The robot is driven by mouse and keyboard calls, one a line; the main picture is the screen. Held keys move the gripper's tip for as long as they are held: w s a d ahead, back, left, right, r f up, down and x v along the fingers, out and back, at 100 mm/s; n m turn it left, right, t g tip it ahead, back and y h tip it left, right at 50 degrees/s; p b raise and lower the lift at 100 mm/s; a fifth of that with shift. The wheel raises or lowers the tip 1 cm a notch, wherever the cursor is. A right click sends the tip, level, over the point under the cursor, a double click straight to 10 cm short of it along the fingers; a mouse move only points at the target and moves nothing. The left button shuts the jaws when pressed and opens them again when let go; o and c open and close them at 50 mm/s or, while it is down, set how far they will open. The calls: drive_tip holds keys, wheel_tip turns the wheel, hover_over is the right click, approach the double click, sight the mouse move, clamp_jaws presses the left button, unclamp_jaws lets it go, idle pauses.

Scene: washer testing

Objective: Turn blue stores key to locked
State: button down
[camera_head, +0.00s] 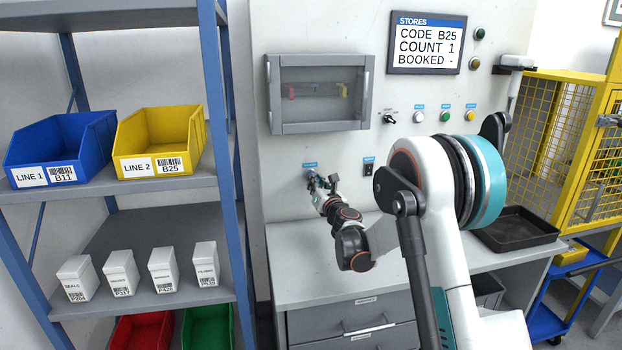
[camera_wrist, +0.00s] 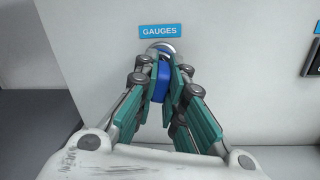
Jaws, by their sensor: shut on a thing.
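In the wrist view a blue key (camera_wrist: 160,88) sits at a round silver lock (camera_wrist: 166,45) on the pale wall panel. The label above it (camera_wrist: 160,30) reads GAUGES, not stores. My gripper (camera_wrist: 162,76) is shut on the key, with one teal-padded finger on each side. In the head view my gripper (camera_head: 317,182) is at the panel just below a small blue label (camera_head: 310,165), and it mostly hides the key. The lock's position marks cannot be made out.
A glass-fronted cabinet (camera_head: 320,92) hangs above my gripper. A black switch (camera_head: 369,167) is on the panel to the right. The grey bench (camera_head: 300,262) lies below. A blue-framed shelf (camera_head: 215,110) with bins stands left. The STORES screen (camera_head: 427,42) reads CODE B25, COUNT 1, BOOKED -.

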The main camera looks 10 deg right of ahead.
drive_tip(key=n, duration=0.3)
drive_tip(key=shift+d+r, duration=0.1)
drive_tip(key=c, duration=1.6)
unclamp_jaws()
